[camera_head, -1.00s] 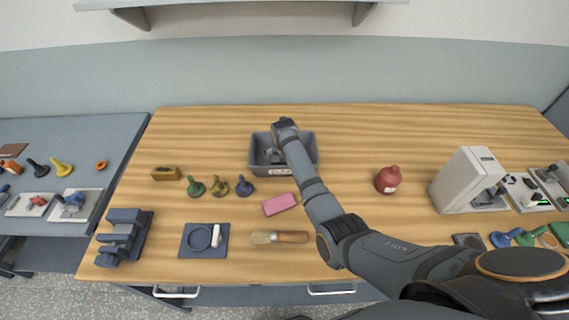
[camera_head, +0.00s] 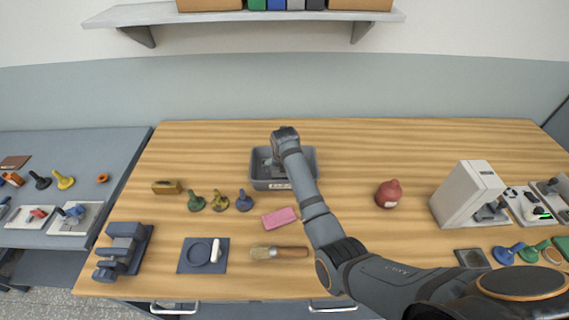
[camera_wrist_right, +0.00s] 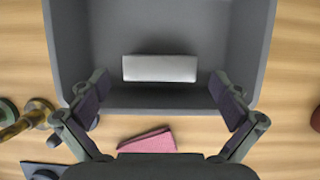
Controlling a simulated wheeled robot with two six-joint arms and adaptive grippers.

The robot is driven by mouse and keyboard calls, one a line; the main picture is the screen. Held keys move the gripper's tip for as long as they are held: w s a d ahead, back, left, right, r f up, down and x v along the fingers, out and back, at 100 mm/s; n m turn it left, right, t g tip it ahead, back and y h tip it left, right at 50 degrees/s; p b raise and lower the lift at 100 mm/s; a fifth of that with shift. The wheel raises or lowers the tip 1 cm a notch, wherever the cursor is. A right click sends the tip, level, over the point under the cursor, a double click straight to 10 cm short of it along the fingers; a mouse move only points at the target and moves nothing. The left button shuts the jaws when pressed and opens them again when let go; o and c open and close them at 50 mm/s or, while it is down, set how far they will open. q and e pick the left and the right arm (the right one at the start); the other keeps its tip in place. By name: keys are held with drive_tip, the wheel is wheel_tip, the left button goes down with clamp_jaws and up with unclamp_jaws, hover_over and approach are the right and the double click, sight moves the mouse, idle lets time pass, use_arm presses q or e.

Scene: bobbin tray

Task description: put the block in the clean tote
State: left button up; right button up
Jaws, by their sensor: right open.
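The grey tote (camera_head: 312,165) stands at the middle of the wooden table, with a pale label on its near side whose text I cannot read surely. A light grey, flat-sided block (camera_wrist_right: 160,68) lies on the tote's floor in the right wrist view, close to the near wall. My right gripper (camera_wrist_right: 160,90) is open above the tote, its fingers apart on either side of the block and not touching it. In the head view my right gripper (camera_head: 272,165) covers part of the tote's inside and hides the block. My left gripper is not in view.
A pink pad (camera_head: 281,217) and a brush (camera_head: 279,252) lie in front of the tote. Several knobbed pieces (camera_head: 220,202) stand to its left. A red bottle (camera_head: 389,193) stands to its right. The table behind the tote is clear.

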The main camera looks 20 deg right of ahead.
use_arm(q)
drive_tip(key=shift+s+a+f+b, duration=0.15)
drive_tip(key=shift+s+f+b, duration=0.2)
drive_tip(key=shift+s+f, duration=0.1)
use_arm(e)
drive_tip(key=v, duration=0.8)
drive_tip(key=shift+a, duration=0.1)
